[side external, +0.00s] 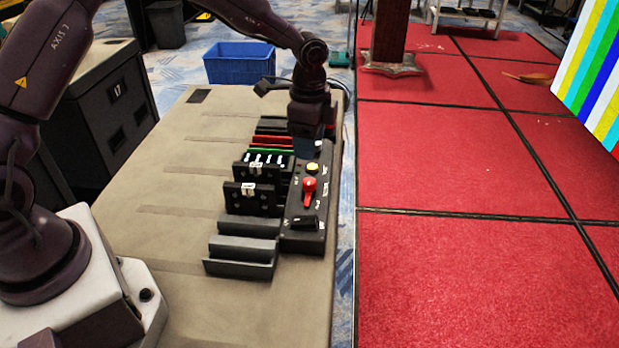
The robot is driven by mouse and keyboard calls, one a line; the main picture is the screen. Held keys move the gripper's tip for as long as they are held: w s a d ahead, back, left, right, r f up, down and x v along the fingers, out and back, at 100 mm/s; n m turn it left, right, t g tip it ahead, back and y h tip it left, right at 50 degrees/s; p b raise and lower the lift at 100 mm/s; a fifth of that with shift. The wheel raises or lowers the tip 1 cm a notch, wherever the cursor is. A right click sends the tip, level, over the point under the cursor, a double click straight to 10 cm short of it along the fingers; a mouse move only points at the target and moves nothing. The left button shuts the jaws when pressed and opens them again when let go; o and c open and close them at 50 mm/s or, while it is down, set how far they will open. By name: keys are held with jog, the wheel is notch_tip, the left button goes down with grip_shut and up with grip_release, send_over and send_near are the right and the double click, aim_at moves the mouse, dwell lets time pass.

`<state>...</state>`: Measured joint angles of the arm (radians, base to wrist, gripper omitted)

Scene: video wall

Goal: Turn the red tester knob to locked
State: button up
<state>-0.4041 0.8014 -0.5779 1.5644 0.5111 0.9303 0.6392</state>
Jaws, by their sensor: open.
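The red tester knob (309,190) sits on top of a long black tester box (303,236) near the right edge of the table. Its handle lies roughly along the box; the labels beside it are too small to read.
Black modules (249,198) with white labels stand in grey racks (240,252) left of the box. Red and green strips lie behind them. A blue crate (239,64) is beyond the table (150,240). The table's left part is clear.

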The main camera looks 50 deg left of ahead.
aim_at(309, 181)
notch_tip(309, 181, down, 10)
jog(key=shift+r, duration=0.1)
jog(key=shift+c, duration=0.2)
jog(key=c, duration=0.9)
